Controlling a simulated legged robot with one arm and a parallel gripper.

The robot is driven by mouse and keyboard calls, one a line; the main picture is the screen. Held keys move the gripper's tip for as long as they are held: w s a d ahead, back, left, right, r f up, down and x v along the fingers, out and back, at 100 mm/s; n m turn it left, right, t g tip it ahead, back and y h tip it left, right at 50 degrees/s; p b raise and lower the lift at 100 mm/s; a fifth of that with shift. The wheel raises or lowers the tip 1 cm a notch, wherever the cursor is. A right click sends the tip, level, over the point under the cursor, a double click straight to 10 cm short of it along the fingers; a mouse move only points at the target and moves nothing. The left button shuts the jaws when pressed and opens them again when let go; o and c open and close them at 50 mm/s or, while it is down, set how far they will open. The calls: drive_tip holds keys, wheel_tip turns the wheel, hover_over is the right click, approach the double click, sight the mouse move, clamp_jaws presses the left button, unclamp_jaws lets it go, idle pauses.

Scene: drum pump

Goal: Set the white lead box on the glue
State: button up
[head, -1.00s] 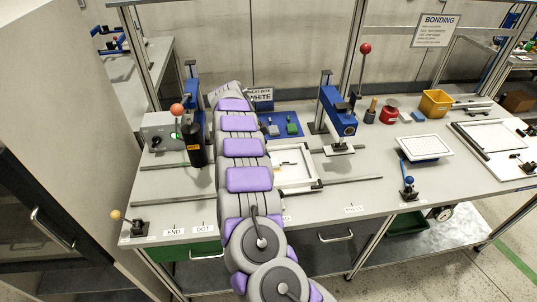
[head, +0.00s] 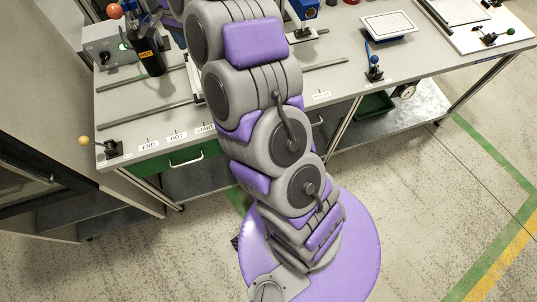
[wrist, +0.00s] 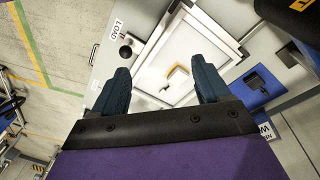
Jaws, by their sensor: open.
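In the wrist view my gripper (wrist: 163,88) is open, with its two dark fingers spread above a white framed tray (wrist: 205,38) on the bench. A small whitish block (wrist: 179,78) with a tan-yellow part shows inside the tray, between the fingers and beyond their tips. I cannot tell whether this is the white lead box or whether the tan part is the glue. Nothing is held between the fingers.
A black pot marked HOT (head: 149,57) stands at the bench's left, near a grey control box (head: 110,42). A yellow-knobbed lever (head: 110,148) sits at the front left corner. A blue-handled lever (head: 374,70) stands at right.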

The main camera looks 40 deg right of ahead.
drive_tip(key=s+a+r+n+y, duration=0.1)
drive_tip(key=s+a+r+n, duration=0.2)
drive_tip(key=s, duration=0.6)
drive_tip(key=s+a+r+n, duration=0.1)
drive_tip(key=s+r+n, duration=0.3)
drive_tip(key=s, duration=0.5)
drive_tip(key=s+f+n, duration=0.2)
drive_tip(key=s, duration=1)
drive_tip(key=s+f+n+g, duration=0.1)
drive_tip(key=s+n, duration=0.2)
drive_tip(key=s, duration=0.9)
drive_tip(key=shift+s+f, duration=0.15)
drive_tip(key=shift+f, duration=0.25)
drive_tip(key=shift+d, duration=0.15)
